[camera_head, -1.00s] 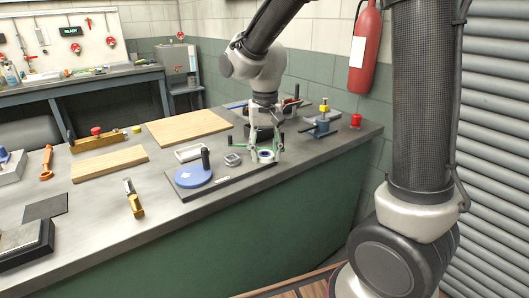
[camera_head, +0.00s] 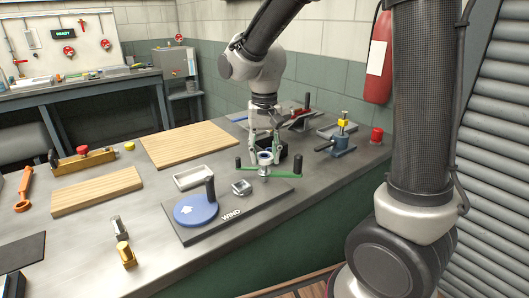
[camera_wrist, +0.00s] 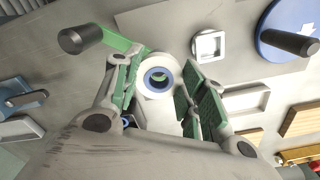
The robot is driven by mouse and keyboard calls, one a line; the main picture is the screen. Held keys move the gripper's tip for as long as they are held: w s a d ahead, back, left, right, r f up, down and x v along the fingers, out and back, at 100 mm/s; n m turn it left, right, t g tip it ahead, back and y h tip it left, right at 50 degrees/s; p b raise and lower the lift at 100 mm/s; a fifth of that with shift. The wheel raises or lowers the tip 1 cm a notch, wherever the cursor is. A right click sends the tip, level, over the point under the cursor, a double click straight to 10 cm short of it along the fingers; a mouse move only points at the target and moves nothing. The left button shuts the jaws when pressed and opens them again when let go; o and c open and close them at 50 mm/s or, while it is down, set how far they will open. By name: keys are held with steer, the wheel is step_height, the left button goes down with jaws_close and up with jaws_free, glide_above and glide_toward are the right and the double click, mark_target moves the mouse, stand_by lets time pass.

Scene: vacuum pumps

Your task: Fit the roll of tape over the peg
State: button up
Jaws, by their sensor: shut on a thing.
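The roll of tape (camera_wrist: 158,78), a pale ring with a blue core, sits between the green-padded fingers of my gripper (camera_wrist: 162,92) in the wrist view. In the head view the roll (camera_head: 265,156) is below my gripper (camera_head: 265,150), at the middle of a green bar with upright handles (camera_head: 284,175). My gripper is shut on the roll. The peg cannot be told apart clearly, and I cannot tell whether the roll is around it or above it.
A dark board marked WIND (camera_head: 232,215) carries a blue disc (camera_head: 196,211) with a black handle. A small metal square (camera_head: 241,187) and a white tray (camera_head: 194,177) are close by. A blue vise-like fixture (camera_head: 342,146) and red knob (camera_head: 376,135) stand to the right.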

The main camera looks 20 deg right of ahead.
mark_target(264, 163)
steer(key=shift+f, duration=0.3)
stand_by(0.4)
steer(key=shift+f, duration=1.45)
steer(key=shift+f, duration=0.15)
steer(key=o, duration=0.9)
step_height(264, 163, up, 12)
stand_by(0.4)
